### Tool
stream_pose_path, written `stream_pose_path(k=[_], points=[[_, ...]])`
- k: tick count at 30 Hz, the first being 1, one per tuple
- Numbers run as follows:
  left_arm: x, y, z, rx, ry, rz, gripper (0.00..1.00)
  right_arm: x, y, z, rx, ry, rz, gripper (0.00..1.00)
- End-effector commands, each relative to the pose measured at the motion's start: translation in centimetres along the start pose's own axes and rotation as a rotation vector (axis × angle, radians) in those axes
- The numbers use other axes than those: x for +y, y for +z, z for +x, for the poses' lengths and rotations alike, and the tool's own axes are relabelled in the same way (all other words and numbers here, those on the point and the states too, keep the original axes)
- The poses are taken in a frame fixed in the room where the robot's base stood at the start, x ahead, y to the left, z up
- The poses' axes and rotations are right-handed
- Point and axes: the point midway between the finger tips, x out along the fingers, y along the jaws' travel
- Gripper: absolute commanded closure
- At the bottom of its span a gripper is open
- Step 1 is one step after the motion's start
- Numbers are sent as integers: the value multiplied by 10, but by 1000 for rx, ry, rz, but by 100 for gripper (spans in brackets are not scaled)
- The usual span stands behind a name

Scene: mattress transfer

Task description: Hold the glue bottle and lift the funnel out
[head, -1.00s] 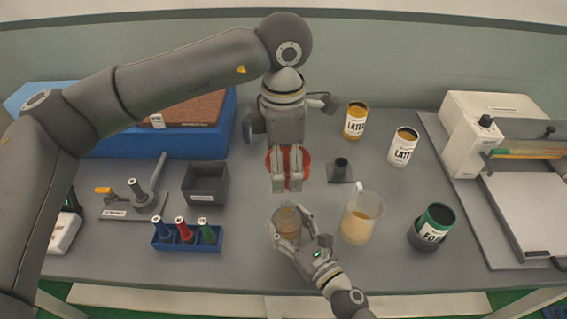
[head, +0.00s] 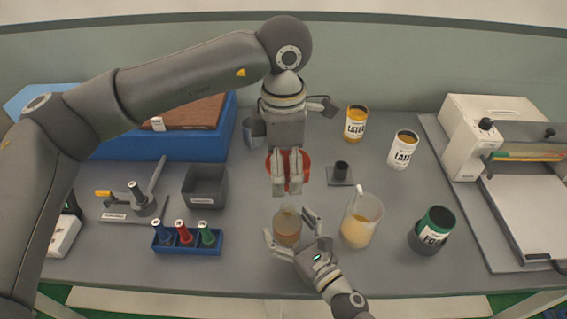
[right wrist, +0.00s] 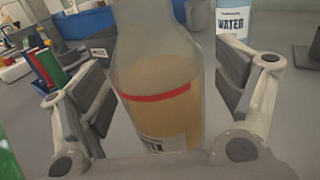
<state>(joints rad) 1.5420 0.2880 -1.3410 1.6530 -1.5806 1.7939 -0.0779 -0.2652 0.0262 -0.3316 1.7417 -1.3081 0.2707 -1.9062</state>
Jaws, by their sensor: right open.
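The glue bottle (head: 287,228), clear with amber glue, stands upright on the bench. It fills the middle of the right wrist view (right wrist: 160,90), with a red line around it. My right gripper (head: 291,229) is open, its fingers on either side of the bottle with gaps between. My left gripper (head: 287,190) hangs beyond the bottle, its two fingers close together. A round red piece (head: 304,165), possibly the funnel, shows around these fingers. They hide its middle, and I cannot tell whether they grip it. The bottle's mouth is cut off in the wrist view.
A beaker (head: 361,222) and a dark green can (head: 433,230) stand right of the bottle. A blue rack (head: 187,243) of small bottles and a dark bin (head: 205,187) are left. Two latex cans (head: 355,123) stand behind. Bare bench lies left of the bottle.

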Motion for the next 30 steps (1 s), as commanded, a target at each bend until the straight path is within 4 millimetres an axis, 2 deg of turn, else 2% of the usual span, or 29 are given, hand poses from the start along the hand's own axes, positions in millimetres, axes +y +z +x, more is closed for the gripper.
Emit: stream_pose_path(k=[5, 8, 21, 25, 30], points=[[0, 0, 0, 0, 0, 0, 37, 0, 0, -7, 1, -1, 1, 13], [0, 0, 0, 0, 0, 0, 37, 0, -1, -19, 2, 0, 0, 13], [0, 0, 0, 0, 0, 0, 37, 0, -1, -96, 3, 0, 1, 13], [0, 0, 0, 0, 0, 0, 37, 0, -1, -110, 2, 0, 1, 13], [0, 0, 0, 0, 0, 0, 37, 0, 0, -119, 1, 0, 0, 13]])
